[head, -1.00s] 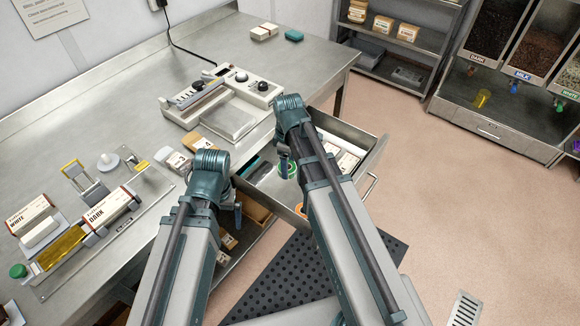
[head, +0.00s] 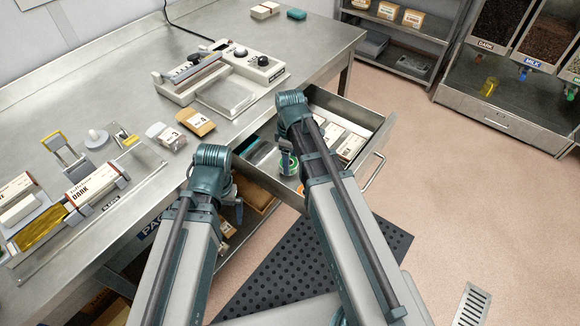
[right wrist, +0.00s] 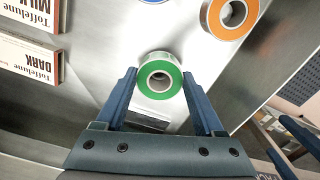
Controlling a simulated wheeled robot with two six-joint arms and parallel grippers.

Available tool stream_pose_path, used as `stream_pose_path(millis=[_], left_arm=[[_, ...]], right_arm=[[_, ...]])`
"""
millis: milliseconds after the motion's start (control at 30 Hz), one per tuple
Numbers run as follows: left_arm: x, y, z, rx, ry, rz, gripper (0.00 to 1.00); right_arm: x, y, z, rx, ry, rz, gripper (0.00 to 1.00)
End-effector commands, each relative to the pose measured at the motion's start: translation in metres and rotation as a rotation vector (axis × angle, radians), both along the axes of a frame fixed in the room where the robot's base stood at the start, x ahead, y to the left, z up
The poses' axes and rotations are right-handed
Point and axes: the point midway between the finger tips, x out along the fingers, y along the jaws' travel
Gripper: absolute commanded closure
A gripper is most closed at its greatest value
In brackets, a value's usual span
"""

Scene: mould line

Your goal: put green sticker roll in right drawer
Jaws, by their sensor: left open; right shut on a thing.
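The green sticker roll (right wrist: 160,95) is held between the fingers of my right gripper (right wrist: 160,76); its round face and hollow core show in the right wrist view. In the head view the right gripper (head: 287,161) is over the open right drawer (head: 376,148), with the roll partly hidden by the arm. Whether the roll touches the drawer floor I cannot tell. My left gripper (head: 236,206) is open and empty, left of the drawer and beside the table's front edge.
An orange roll (right wrist: 208,14) and boxes marked DARK (right wrist: 28,62) and MILK lie in the drawer. A sealing device (head: 215,75) and pouches (head: 195,121) stand on the steel table (head: 330,38). A perforated dark mat (head: 275,285) is on the floor.

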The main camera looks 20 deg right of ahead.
Motion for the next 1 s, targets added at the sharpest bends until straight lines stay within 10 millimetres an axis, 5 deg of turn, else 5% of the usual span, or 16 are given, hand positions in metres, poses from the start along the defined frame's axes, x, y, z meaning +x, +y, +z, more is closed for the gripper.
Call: stream_pose_path(millis=[100,533,567,600,700,1000], left_arm=[[0.0001,0.0,-0.0179,0.0,0.0,0.0,0.0],[0.0,0.0,-0.0206,0.0,0.0,0.0,0.0],[0.0,0.0,-0.0188,0.0,0.0,0.0,0.0],[0.0,-0.0001,-0.0184,0.0,0.0,0.0,0.0],[0.0,0.0,-0.0184,0.0,0.0,0.0,0.0],[0.0,0.0,-0.0171,0.0,0.0,0.0,0.0]], right_arm=[[0.0,0.0,-0.0179,0.0,0.0,0.0,0.84],[0.0,0.0,-0.0206,0.0,0.0,0.0,0.84],[0.0,0.0,-0.0188,0.0,0.0,0.0,0.24],[0.0,0.0,-0.0185,0.0,0.0,0.0,0.17],[0.0,0.0,-0.0185,0.0,0.0,0.0,0.0],[0.0,0.0,-0.0172,0.0,0.0,0.0,0.0]])
